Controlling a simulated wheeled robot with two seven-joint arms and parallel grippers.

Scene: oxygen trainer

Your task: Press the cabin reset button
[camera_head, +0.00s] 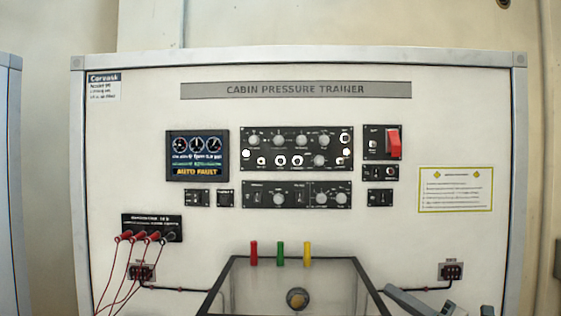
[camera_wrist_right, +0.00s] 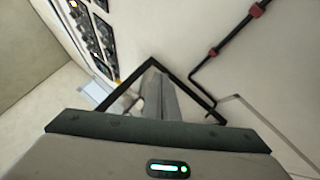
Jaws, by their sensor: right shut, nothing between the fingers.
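The cabin pressure trainer panel (camera_head: 300,130) stands upright ahead, with dark control modules of knobs, switches and small buttons. The labels are too small to read, so I cannot tell which control is the cabin reset button. The main module (camera_head: 297,148) is at the middle, and a display (camera_head: 197,156) left of it reads AUTO FAULT. My right gripper (camera_head: 398,296) shows in part at the bottom right of the head view, below the modules and apart from them. In the right wrist view its fingers (camera_wrist_right: 157,88) are together and empty. My left gripper is not in view.
A black-framed clear box (camera_head: 234,268) with a round yellowish knob (camera_head: 297,298) is at the bottom middle. Red, green and yellow pegs stand at its top edge. A red switch guard (camera_head: 394,142) is at the upper right. Red cables (camera_head: 111,270) hang at the lower left.

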